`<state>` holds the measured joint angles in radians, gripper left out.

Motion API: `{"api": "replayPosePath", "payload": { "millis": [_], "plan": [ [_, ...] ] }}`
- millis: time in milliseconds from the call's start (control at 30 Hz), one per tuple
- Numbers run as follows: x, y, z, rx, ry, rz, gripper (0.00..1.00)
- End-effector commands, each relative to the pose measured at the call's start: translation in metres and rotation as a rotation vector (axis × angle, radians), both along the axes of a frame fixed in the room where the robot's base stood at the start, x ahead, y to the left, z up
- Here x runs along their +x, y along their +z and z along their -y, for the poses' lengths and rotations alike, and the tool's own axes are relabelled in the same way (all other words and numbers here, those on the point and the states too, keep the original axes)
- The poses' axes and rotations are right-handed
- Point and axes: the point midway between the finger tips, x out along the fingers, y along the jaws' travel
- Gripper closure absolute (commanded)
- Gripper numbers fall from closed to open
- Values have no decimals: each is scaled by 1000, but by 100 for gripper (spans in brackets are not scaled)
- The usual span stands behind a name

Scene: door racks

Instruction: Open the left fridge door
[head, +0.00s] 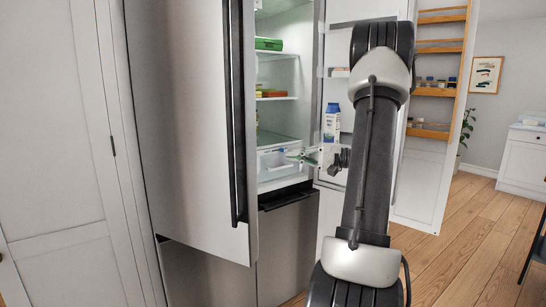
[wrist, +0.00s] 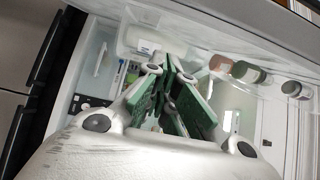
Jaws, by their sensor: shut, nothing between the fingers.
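The left fridge door (head: 180,110) is a steel panel, swung partly outward from the cabinet. Its long dark vertical handle (head: 237,110) runs near the free edge. My gripper (head: 302,156) is to the right of that door, in front of the lit interior and near the open right door's inner side. It touches neither the left door nor its handle. In the wrist view my gripper (wrist: 170,65) has its green-padded fingers together with nothing held. Part of the interior behind the left door is hidden.
The right fridge door (head: 342,12) stands open, with a blue-and-white carton (head: 332,122) on its shelf. Jars (wrist: 243,72) show in the wrist view. A clear drawer (head: 275,165) sits low inside. Steel lower drawers (head: 285,245) are below. Wooden floor (head: 460,240) lies clear at right.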

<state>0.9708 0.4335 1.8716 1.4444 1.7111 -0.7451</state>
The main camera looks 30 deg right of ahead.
Motion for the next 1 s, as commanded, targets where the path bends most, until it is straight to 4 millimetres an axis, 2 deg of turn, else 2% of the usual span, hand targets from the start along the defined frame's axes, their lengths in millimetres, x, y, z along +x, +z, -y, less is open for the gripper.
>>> {"api": "replayPosePath", "payload": {
  "millis": [167,533,733,1000],
  "plan": [
    [14,1,-16,4,6,-1,100],
    [68,0,-71,2,7,-2,100],
    [54,0,-95,1,3,-3,100],
    [48,0,-104,1,2,-2,100]
  ]
}}
